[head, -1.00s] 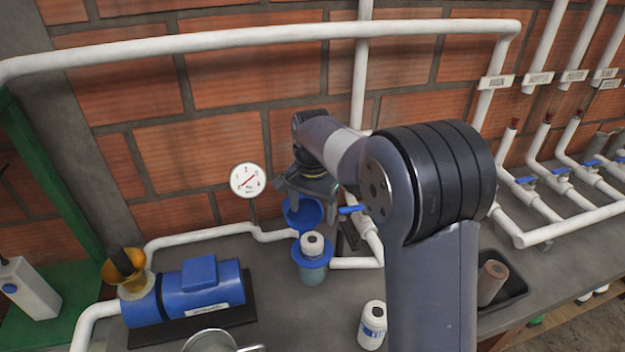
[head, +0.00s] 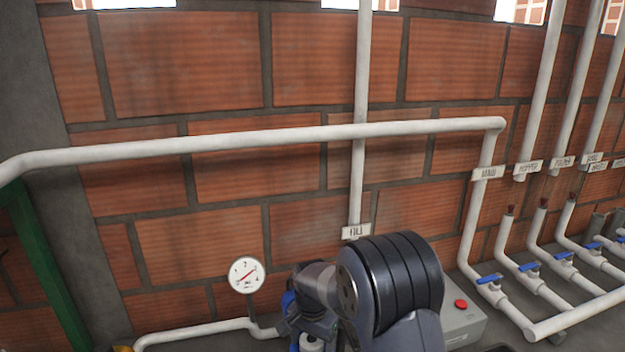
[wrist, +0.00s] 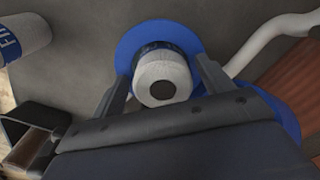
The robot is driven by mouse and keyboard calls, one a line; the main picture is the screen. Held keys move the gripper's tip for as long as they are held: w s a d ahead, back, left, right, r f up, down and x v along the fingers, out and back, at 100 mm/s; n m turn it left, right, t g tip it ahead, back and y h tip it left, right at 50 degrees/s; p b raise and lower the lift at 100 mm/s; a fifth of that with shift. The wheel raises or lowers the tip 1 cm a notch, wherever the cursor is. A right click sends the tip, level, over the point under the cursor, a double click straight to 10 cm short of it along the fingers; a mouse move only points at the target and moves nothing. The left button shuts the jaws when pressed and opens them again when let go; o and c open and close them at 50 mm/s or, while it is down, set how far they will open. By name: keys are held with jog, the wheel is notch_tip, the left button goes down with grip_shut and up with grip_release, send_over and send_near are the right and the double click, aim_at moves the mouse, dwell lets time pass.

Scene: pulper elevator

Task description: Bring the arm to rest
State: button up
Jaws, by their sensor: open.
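My gripper (wrist: 165,95) is open in the wrist view, with its two fingers apart on either side of a white cylindrical piece (wrist: 162,72). That piece has a dark hole in its end and sits in a blue flanged housing (wrist: 130,45). I cannot tell whether the fingers touch it. In the head view my folded arm is low at the bottom centre. The white piece (head: 311,343) shows only partly there, at the bottom edge below my wrist.
A white pipe (head: 250,140) crosses the brick wall. A round gauge (head: 246,275) is at lower left. Blue-handled valves (head: 528,267) line the right. A grey box with a red button (head: 461,304) stands right of my arm. A labelled white container (wrist: 25,38) is at the wrist view's upper left.

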jog(key=shift+s+f, duration=0.2)
jog(key=shift+f, duration=0.15)
